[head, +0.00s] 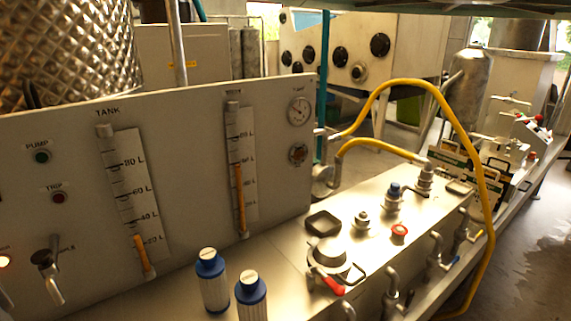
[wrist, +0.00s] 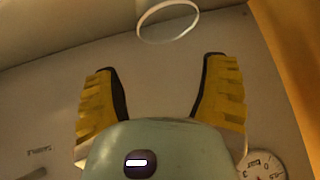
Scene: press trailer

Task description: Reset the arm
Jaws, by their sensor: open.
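My gripper (wrist: 160,85) shows in the wrist view with its two yellow, dark-edged fingers spread wide apart. Nothing is between the fingers. Beyond them is a pale grey panel surface, with a white ring (wrist: 168,20) near the top and a round dial gauge (wrist: 264,166) at the lower right. The gripper and arm do not show in the head view.
An upright panel (head: 190,150) with level gauges stands at the left in the head view. In front, a metal bench (head: 285,245) carries two blue-capped cylinders (head: 212,285) (head: 250,298), fittings and a red-handled valve (head: 330,283). A yellow hose (head: 482,170) arches at the right.

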